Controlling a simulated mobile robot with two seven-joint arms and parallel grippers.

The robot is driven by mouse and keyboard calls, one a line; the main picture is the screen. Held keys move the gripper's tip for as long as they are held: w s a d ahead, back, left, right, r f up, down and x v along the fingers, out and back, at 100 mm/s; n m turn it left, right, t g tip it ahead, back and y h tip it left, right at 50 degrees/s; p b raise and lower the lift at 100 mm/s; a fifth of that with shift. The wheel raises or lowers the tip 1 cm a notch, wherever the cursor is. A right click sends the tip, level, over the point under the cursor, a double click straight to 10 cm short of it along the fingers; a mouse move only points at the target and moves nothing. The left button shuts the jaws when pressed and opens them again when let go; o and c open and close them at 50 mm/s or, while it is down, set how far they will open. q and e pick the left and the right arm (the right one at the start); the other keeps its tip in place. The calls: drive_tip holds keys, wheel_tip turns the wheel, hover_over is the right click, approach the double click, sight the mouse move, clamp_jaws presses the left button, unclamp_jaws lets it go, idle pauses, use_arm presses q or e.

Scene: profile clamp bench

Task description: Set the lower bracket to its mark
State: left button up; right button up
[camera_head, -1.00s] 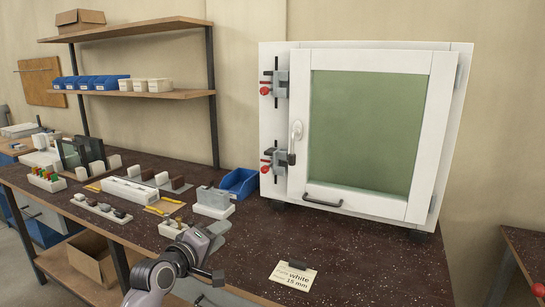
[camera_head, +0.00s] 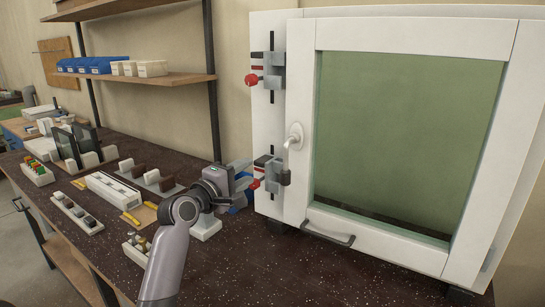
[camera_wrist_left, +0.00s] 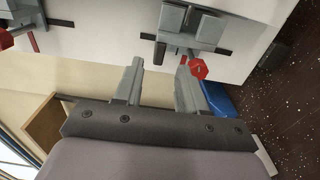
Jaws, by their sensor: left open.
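The lower bracket (camera_head: 274,174) is a grey clamp with a red knob on a dark vertical rail, on the left side of the white cabinet. It also shows at the top of the left wrist view (camera_wrist_left: 200,24), its red knob close to one fingertip. Small coloured marks beside it are partly hidden and too small to read. My left gripper (camera_head: 243,173) is just left of the bracket. In the left wrist view my left gripper (camera_wrist_left: 158,72) is open, its fingers apart and nothing clearly between them. My right gripper is out of view.
The upper bracket (camera_head: 274,72), with its own red knob, sits above on the same cabinet (camera_head: 410,30). A white door handle (camera_head: 294,138) is close to the right. A blue bin (camera_wrist_left: 220,100) lies below. Parts racks and fixtures fill the left bench; the front bench is clear.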

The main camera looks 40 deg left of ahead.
sight(257, 164)
use_arm(q)
drive_tip(key=shift+w+a+r, duration=0.1)
drive_tip(key=shift+w, duration=0.6)
drive_tip(key=shift+w+a+p, duration=0.15)
drive_tip(key=shift+w+p, duration=0.1)
drive_tip(key=shift+w, duration=1.25)
drive_tip(key=shift+w+a+p, duration=0.15)
drive_tip(key=shift+w+p, duration=0.1)
drive_tip(key=shift+w, duration=1.2)
clamp_jaws()
